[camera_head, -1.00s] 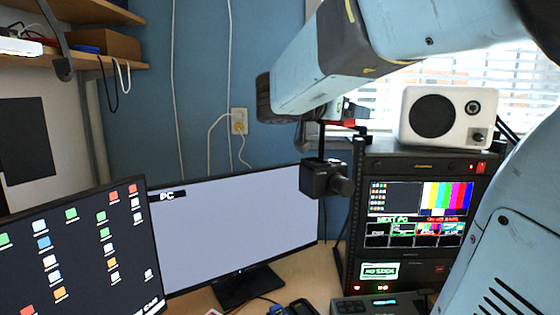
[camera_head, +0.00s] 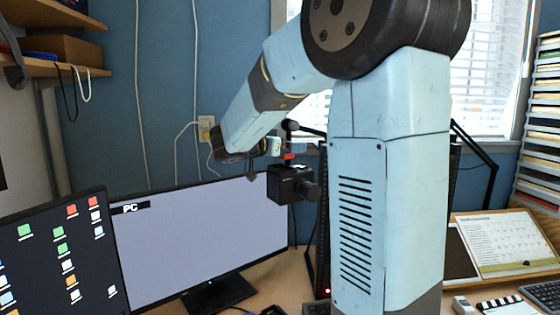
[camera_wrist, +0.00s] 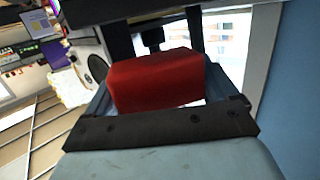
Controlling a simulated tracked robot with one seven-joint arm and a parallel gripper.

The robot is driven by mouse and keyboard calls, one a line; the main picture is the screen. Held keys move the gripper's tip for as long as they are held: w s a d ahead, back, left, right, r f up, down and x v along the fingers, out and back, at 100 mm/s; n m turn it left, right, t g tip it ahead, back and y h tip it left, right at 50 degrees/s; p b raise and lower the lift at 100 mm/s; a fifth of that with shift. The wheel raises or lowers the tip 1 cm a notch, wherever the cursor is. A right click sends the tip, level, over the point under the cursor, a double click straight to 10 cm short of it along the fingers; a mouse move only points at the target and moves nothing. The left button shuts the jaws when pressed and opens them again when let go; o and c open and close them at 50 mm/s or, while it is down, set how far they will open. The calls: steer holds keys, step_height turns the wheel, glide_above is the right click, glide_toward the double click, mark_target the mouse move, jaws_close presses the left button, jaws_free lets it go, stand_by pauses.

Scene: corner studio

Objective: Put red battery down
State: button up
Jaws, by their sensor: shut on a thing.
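The red battery (camera_wrist: 158,80) fills the middle of the wrist view as a red block with rounded edges. My gripper (camera_wrist: 157,45) is shut on it, with dark parts of the gripper around it. In the head view a small patch of red (camera_head: 289,156) shows at the end of my arm, just above a black camera. My gripper (camera_head: 276,147) is small and partly hidden there. The battery is held in the air; no surface shows directly under it.
The black camera (camera_head: 291,184) hangs close to my gripper. A large monitor (camera_head: 205,240) and a second screen (camera_head: 55,255) stand on the desk (camera_head: 262,285). My arm hides much of the equipment rack (camera_head: 322,220). A calendar board (camera_head: 505,240) leans at the right.

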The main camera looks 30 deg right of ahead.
mark_target(286, 158)
steer(key=shift+w+f, duration=0.4)
steer(key=shift+f, duration=0.05)
step_height(286, 158, down, 3)
steer(key=shift+d, duration=0.1)
steer(key=shift+c, duration=1.1)
steer(key=shift+f, duration=0.15)
steer(key=shift+c, duration=0.9)
steer(key=o, duration=1.3)
steer(key=shift+o, duration=0.3)
